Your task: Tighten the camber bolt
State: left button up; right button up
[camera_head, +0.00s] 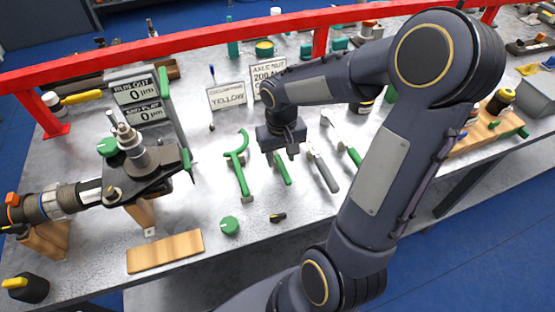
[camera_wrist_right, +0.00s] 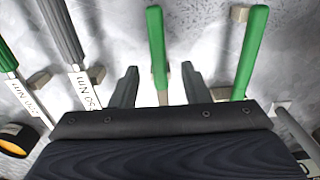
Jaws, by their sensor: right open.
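The damper assembly (camera_head: 145,158) rests on wooden blocks at the left of the bench. My right gripper (camera_head: 284,152) is over the row of hand tools, well right of the assembly. In the right wrist view its two fingers are apart, on either side of a green-handled tool (camera_wrist_right: 157,48); I cannot tell whether they touch it. My left gripper is not in view.
A large green hooked tool (camera_head: 240,165), a green cap (camera_head: 229,225) and a wooden board (camera_head: 165,251) lie on the metal bench. A red rail (camera_head: 190,40) spans the back. Printed signs (camera_head: 228,97) stand behind the tools. The front middle is mostly clear.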

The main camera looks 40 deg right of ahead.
aim_at(281, 164)
notch_tip(281, 164, down, 3)
jog(key=shift+s+f, duration=0.1)
jog(key=shift+c, duration=0.3)
grip_shut()
